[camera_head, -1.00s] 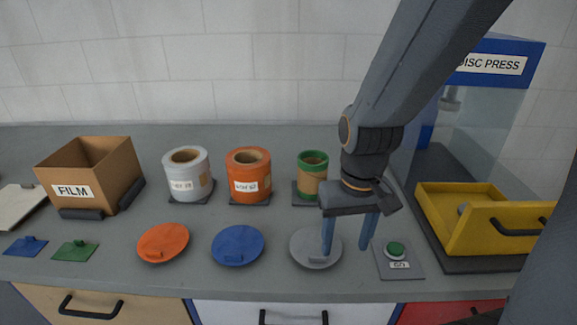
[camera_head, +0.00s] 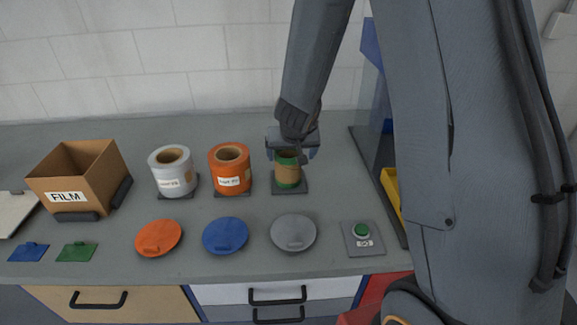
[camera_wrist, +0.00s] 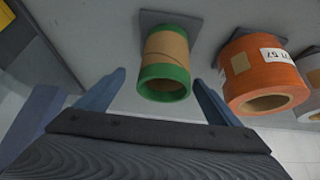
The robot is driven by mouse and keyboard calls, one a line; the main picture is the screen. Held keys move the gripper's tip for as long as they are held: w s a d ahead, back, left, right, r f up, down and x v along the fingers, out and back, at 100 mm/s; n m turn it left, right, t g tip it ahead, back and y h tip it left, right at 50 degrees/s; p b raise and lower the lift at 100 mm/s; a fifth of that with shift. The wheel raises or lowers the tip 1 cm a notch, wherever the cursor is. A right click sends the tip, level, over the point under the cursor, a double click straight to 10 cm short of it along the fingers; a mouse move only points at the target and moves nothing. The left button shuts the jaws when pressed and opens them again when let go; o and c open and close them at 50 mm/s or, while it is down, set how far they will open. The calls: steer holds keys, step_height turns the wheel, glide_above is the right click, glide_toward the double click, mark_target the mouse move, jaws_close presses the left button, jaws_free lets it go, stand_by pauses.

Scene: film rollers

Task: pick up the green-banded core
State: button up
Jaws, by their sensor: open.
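The green-banded core (camera_head: 288,173) is a brown cardboard tube with green ends. It stands upright on a dark square pad (camera_head: 290,187), right of the orange roll. My gripper (camera_head: 292,153) is at the top of the core in the head view and hides its upper end. In the wrist view, the core (camera_wrist: 166,62) lies between the lines of my gripper's two blue fingers (camera_wrist: 160,82). The fingers are open, with a gap on both sides of the core. Whether the fingertips reach down past its rim is hard to tell.
The orange roll (camera_head: 230,169) stands close on the left, with a grey-white roll (camera_head: 171,171) beyond. Grey (camera_head: 293,233), blue (camera_head: 226,236) and orange (camera_head: 159,239) lids lie in front. A green button (camera_head: 361,230) sits front right. An open FILM box (camera_head: 103,183) stands at left.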

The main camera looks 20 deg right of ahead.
steer(key=x, duration=0.3)
steer(key=a+b+x, duration=0.1)
steer(key=x, duration=0.1)
steer(key=shift+s+f, duration=0.2)
steer(key=shift+f, duration=0.2)
steer(key=shift+w+d+f, duration=0.1)
steer(key=shift+w+f, duration=0.1)
steer(key=shift+f, duration=0.1)
steer(key=shift+r, duration=0.1)
steer(key=c, duration=1.2)
